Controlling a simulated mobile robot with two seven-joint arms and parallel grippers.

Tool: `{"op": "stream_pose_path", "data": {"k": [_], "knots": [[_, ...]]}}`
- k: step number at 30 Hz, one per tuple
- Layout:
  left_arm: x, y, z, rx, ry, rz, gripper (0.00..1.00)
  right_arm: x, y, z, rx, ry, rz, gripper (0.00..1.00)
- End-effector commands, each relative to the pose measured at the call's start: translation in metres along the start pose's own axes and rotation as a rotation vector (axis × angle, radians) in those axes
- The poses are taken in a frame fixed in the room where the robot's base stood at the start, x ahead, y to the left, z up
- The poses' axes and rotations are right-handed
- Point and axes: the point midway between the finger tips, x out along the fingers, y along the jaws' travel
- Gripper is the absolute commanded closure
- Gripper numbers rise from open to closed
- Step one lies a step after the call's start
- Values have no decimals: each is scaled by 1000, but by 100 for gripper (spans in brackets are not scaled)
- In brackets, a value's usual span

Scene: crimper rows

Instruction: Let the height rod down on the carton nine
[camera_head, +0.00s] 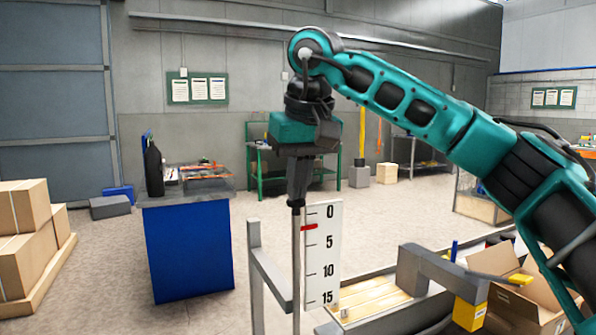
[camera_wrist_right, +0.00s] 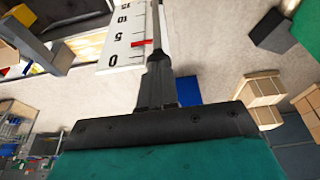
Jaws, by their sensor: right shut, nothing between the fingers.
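The height rod (camera_head: 296,260) is a thin, dark upright rod beside a white scale board (camera_head: 322,262) marked 0 to 15. A red mark (camera_head: 309,227) sits between 0 and 5. My right gripper (camera_head: 297,203) points down at the rod's top end, shut with nothing gripped; whether it touches the rod I cannot tell. In the right wrist view, the gripper (camera_wrist_right: 155,60) lines up with the rod (camera_wrist_right: 156,25) beside the scale. No carton marked nine can be made out, and the rod's lower end is out of frame. My left gripper is not in view.
A grey frame (camera_head: 268,275) stands left of the rod. A grey arm with a yellow block (camera_head: 468,312) and an open carton (camera_head: 520,300) are at right. Stacked cartons (camera_head: 22,240) stand far left, and a blue bench (camera_head: 188,250) stands behind. Open floor lies between.

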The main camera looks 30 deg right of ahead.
Motion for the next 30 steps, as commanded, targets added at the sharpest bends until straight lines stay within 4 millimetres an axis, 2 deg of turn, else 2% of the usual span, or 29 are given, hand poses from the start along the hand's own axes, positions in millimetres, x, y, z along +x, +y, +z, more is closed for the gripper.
{"op": "stream_pose_path", "data": {"k": [1,6,12,15,21,30], "knots": [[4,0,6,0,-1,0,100,16,0,5,-1,-5,0,100],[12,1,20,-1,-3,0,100,57,0,18,-1,-5,1,100],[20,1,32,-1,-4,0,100,98,-1,31,0,-4,1,100],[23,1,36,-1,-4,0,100,111,-1,35,0,-2,0,100],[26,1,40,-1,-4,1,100,123,-1,39,0,-1,1,100],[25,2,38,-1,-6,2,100,124,-1,39,1,-1,1,100]]}}
